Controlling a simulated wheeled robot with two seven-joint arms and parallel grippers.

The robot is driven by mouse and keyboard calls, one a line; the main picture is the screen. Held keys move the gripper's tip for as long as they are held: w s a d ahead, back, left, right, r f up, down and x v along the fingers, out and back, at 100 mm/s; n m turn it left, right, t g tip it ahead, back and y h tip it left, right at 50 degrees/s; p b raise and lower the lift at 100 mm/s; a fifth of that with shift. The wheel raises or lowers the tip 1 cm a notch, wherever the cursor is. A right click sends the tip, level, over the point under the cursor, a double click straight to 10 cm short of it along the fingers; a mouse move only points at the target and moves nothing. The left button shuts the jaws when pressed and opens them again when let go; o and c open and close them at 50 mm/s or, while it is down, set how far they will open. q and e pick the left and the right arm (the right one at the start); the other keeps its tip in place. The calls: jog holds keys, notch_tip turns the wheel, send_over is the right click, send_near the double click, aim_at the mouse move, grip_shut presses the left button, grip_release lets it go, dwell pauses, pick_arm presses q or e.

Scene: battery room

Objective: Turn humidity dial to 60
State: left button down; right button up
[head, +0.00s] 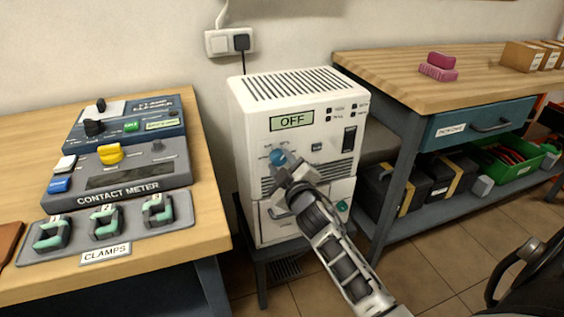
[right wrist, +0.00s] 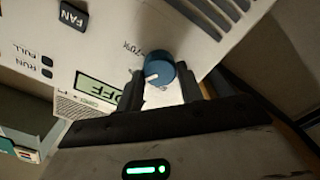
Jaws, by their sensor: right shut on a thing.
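The white dehumidifier-like unit (head: 300,110) stands on a low dark stand in the middle of the head view. Its display (head: 292,121) reads OFF. The blue humidity dial (head: 278,157) is on its front, at the left below the display. My right gripper (head: 284,168) is shut on the dial and hides part of it. In the right wrist view the blue dial (right wrist: 159,73) with its white pointer mark sits between the two dark fingers (right wrist: 160,92). A printed number beside it is only partly legible. My left gripper is not in view.
A wooden table at the left holds a contact meter (head: 130,170) and a clamp tray (head: 180,232). A wooden workbench (head: 400,75) with a blue drawer (head: 470,125) stands at the right. A dark rocker switch (head: 349,139) is on the unit's front.

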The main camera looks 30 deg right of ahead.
jog(key=shift+f, duration=0.1)
dwell(0.3)
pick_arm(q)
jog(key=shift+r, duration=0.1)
pick_arm(e)
jog(key=o, duration=1)
